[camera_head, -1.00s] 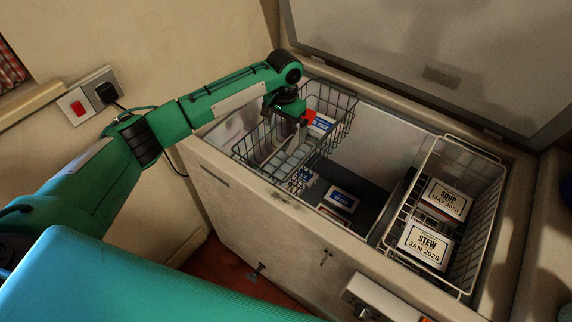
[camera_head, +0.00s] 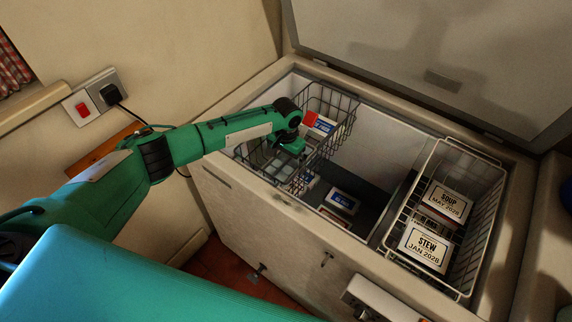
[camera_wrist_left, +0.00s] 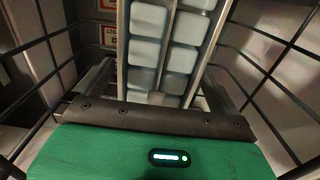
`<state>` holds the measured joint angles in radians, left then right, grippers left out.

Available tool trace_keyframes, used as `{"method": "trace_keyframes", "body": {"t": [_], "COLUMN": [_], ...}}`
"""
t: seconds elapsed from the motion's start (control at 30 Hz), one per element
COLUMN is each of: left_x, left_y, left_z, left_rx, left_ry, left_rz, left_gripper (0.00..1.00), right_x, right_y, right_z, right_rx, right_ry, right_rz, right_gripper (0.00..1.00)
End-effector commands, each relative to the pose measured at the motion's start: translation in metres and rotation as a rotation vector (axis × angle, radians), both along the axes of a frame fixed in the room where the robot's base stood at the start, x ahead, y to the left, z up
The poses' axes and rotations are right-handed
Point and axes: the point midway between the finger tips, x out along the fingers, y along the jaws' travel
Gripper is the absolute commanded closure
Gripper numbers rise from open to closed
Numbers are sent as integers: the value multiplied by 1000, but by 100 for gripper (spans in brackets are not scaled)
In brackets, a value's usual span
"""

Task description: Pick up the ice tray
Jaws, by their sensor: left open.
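The ice tray, with rows of pale blue-white cubes, lies in the left wire basket of the chest freezer. In the head view the ice tray (camera_head: 279,168) shows partly, below and left of my left gripper. My left gripper (camera_head: 291,153) is open, down inside the basket over the tray; its fingertips are mostly hidden by the basket and wrist. In the left wrist view the ice tray (camera_wrist_left: 164,48) runs away from the gripper between grey rails. I cannot tell whether a finger touches it. The right gripper is not in view.
More boxes (camera_head: 343,201) lie on the freezer floor. The right basket (camera_head: 487,200) holds the soup box (camera_head: 447,200) and the stew box (camera_head: 426,247). The lid (camera_head: 440,60) stands open.

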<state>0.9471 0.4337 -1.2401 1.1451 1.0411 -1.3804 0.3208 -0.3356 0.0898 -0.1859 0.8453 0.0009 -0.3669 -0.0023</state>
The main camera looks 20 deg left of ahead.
Motion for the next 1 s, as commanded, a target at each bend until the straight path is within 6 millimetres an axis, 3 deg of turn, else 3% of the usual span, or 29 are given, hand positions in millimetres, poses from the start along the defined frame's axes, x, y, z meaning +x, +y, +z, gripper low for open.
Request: {"method": "trace_keyframes", "body": {"t": [0.3, 0.6, 1.0], "left_x": [0, 1, 1], "left_y": [0, 0, 0], "left_z": [-6, -5, 4], "left_rx": [-1, -2, -2], "left_ry": [-1, -2, -2], "left_rz": [-1, 0, 0], "left_gripper": [2, 58, 58], "right_x": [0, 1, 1], "right_y": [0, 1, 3], "right_z": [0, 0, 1], "right_rx": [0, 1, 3], "right_ry": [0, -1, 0], "right_rz": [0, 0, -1], "right_gripper": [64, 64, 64]}}
